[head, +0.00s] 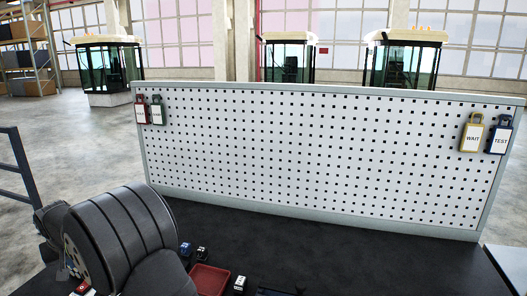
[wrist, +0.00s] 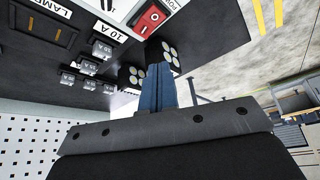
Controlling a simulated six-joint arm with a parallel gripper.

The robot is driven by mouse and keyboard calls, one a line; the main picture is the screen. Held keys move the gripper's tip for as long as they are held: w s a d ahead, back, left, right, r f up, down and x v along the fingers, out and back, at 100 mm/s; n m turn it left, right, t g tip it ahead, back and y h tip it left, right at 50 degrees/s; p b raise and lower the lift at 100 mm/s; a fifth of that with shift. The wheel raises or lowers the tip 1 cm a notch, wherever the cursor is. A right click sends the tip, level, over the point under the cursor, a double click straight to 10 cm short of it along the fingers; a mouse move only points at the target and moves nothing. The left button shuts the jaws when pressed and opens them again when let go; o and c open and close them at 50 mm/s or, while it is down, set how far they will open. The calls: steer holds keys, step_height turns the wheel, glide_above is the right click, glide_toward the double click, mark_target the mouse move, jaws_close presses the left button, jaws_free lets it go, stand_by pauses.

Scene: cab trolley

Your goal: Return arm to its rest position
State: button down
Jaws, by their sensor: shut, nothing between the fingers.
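My gripper (wrist: 160,72) shows in the wrist view with its blue fingers pressed together and nothing between them. The fingertips lie in front of a black panel (wrist: 120,66) with a red rocker switch (wrist: 151,17); I cannot tell how far they are from it. In the head view my dark arm link fills the lower left, and my gripper cannot be made out there.
A pegboard (head: 315,150) stands across the dark worktop (head: 330,255). Red (head: 141,110) and green (head: 157,110) tags hang left; yellow WAIT (head: 472,133) and blue TEST (head: 500,136) tags hang right. A red tray (head: 209,280) and small blocks (head: 202,252) lie near my arm.

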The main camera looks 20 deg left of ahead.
mark_target(84, 288)
step_height(84, 288, down, 7)
steer(key=shift+f, duration=0.1)
stand_by(0.6)
steer(key=w+d+r+n+g, duration=0.1)
steer(key=w+d+r+n, duration=0.1)
steer(key=r, duration=0.4)
steer(key=w+d+r+n+g, duration=0.1)
steer(key=w+d+r+g, duration=0.1)
steer(key=r, duration=0.5)
steer(key=shift+d+n+g, duration=0.3)
steer(key=shift+d+n, duration=0.1)
steer(key=shift+d, duration=0.45)
stand_by(0.3)
steer(key=shift+r, duration=0.1)
